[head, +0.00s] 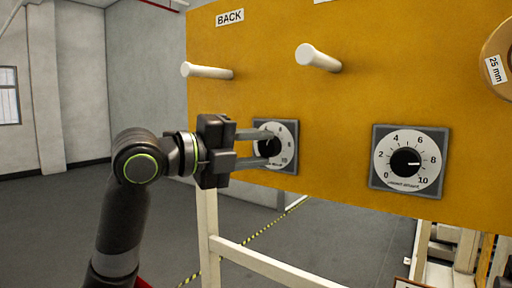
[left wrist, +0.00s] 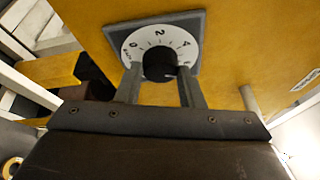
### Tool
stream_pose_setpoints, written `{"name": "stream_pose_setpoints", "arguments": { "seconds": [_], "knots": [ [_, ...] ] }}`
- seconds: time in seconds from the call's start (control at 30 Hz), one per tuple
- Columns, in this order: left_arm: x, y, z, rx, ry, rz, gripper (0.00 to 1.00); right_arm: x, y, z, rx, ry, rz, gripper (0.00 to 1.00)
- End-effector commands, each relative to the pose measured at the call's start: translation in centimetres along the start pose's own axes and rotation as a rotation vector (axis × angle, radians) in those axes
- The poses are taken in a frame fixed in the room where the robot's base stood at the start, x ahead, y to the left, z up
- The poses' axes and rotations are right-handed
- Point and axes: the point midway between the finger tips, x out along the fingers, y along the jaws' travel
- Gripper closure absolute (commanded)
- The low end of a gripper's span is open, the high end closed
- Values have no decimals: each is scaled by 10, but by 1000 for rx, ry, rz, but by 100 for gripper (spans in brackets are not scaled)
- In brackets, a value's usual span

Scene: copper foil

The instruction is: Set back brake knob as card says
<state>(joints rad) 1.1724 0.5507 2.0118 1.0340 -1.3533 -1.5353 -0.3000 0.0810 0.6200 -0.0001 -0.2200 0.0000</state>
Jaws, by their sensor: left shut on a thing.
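The back brake knob (head: 268,147) is a black knob on a white numbered dial in a grey square plate, on the left of the yellow board below the BACK label (head: 230,17). My left gripper (head: 262,149) reaches it from the left, its two fingers shut around the knob. In the left wrist view the knob (left wrist: 159,64) sits between the fingertips, with 0, 2 and 4 readable on the dial (left wrist: 140,44). The knob's exact setting is unclear. No readable card shows. My right gripper is not in view.
A second dial plate (head: 378,181) with a black knob (head: 405,161), pointing near 8, is to the right. Two white pegs (head: 207,71) (head: 318,58) stick out above. A roll marked 25 mm (head: 495,70) is at the right edge. Open grey floor (head: 50,225) lies left.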

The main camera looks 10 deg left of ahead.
Motion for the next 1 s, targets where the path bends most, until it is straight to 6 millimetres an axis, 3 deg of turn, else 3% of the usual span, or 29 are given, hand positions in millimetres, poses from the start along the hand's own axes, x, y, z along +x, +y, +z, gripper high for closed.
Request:
{"name": "stream_pose_setpoints", "arguments": {
  "seconds": [0.57,0.6,0.73,1.0],
  "knots": [
    [0,2,0,29,4,16,88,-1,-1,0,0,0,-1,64],
    [0,2,0,29,4,16,62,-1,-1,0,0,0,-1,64],
    [0,1,0,28,3,15,45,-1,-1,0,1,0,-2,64],
    [0,0,0,28,2,13,44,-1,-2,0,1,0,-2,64]
  ]
}}
